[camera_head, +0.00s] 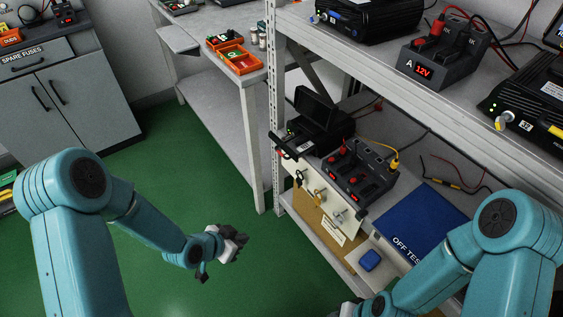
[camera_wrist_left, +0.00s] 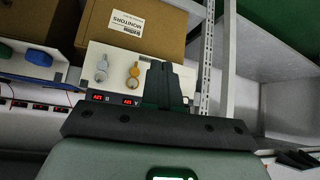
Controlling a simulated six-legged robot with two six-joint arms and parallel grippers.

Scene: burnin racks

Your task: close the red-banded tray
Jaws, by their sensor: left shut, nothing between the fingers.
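I cannot make out a clear red band. My left gripper (camera_head: 236,243) is over the green floor, left of the panel and apart from it. In the left wrist view its fingers (camera_wrist_left: 164,84) are together and empty, in front of a pale panel with silver and yellow knobs.
A black unit (camera_head: 318,121) stands behind. The upper shelf (camera_head: 420,75) overhangs with more chargers. A rack post (camera_head: 272,110) stands near the panel's left end. The green floor (camera_head: 185,190) is open.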

